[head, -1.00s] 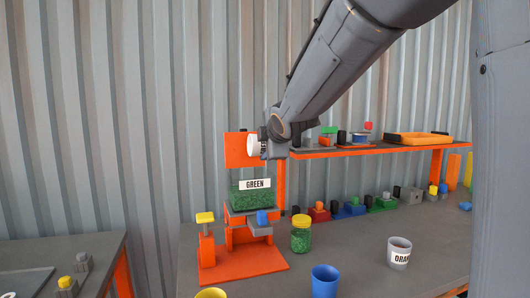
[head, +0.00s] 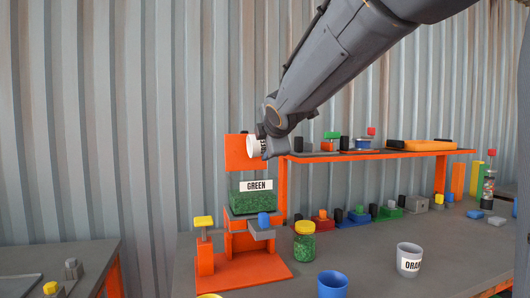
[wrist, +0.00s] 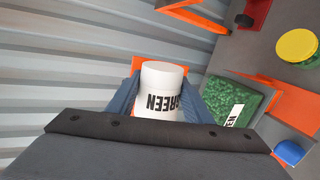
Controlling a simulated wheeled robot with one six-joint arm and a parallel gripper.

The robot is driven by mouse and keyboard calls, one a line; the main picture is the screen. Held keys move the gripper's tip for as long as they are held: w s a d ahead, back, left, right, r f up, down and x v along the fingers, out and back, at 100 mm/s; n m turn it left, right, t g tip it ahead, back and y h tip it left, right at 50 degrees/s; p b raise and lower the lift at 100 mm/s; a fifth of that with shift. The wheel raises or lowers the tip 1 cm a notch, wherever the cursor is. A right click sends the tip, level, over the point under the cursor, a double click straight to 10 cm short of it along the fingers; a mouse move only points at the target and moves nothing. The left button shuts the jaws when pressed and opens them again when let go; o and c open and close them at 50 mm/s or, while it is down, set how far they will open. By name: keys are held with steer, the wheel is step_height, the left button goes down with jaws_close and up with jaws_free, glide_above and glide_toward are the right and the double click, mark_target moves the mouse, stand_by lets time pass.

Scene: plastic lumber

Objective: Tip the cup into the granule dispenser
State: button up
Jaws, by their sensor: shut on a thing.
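The white cup labelled GREEN (head: 254,146) is held tilted well over, above the granule dispenser, in front of its orange back plate (head: 236,152). In the wrist view the cup (wrist: 160,78) sits between two blue-grey fingers, its label facing my camera. My gripper (wrist: 158,95) is shut on it; in the head view the gripper (head: 264,143) is partly behind the cup. The dispenser's hopper (head: 251,202), labelled GREEN, holds green granules and stands on an orange frame. It also shows in the wrist view (wrist: 222,100). The cup's inside is hidden.
A yellow-lidded jar of green granules (head: 304,241) stands right of the dispenser. A blue cup (head: 332,285) and an ORANGE-labelled cup (head: 409,260) stand nearer on the bench. An orange shelf (head: 375,153) with several items is behind, right of my gripper.

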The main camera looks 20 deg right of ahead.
steer(key=shift+a+r+n+h+b, duration=0.2)
steer(key=shift+a+n+h+b, duration=0.25)
steer(key=shift+b, duration=2.3)
steer(key=shift+r+n+b, duration=0.3)
steer(key=shift+n+b, duration=0.15)
steer(key=shift+b, duration=0.4)
stand_by(1.1)
